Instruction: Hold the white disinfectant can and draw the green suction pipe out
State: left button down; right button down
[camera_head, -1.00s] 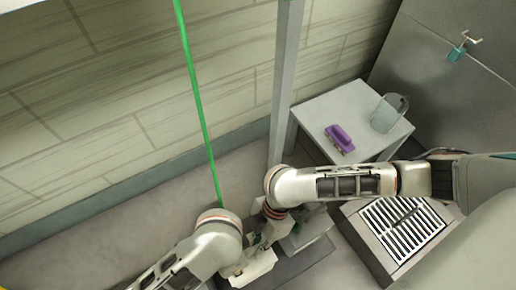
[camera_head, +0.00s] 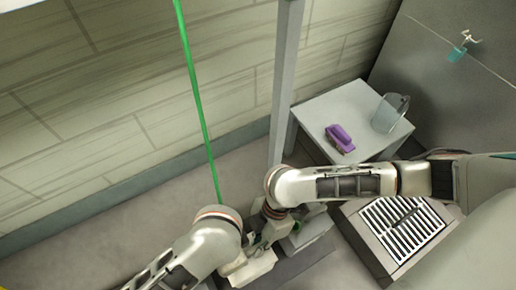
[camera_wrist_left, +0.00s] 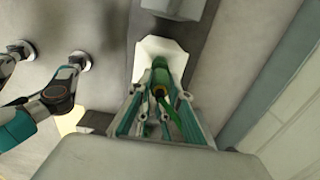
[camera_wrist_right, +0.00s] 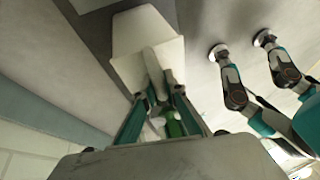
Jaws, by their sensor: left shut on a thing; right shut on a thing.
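The white disinfectant can (camera_head: 252,268) is low in the middle of the head view, partly hidden by my arms. It also shows in the left wrist view (camera_wrist_left: 150,47) and the right wrist view (camera_wrist_right: 143,32). The long thin green suction pipe (camera_head: 195,82) rises from behind my left wrist past the top edge; its lower end is hidden. My left gripper (camera_wrist_left: 160,88) is shut around a green piece of the pipe assembly above the can. My right gripper (camera_wrist_right: 158,95) is shut at the can's pale upper part, seemingly its handle or neck; the exact contact is unclear.
A small white table (camera_head: 318,108) holds a purple brush (camera_head: 340,138) and a clear jug (camera_head: 387,115). A grey post (camera_head: 284,85) stands beside it. A slatted grate (camera_head: 402,228) is at the lower right. Bare floor (camera_head: 95,240) lies left, before the wall.

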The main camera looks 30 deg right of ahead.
pick_arm(q)
notch_tip(320, 180, up, 20)
dwell(4.7)
dwell(0.4)
notch_tip(320, 180, up, 4)
jog(key=shift+f, duration=0.1)
dwell(0.4)
pick_arm(e)
jog(key=c, duration=2)
grip_release()
jog(key=shift+r, duration=0.1)
jog(key=v, duration=1.2)
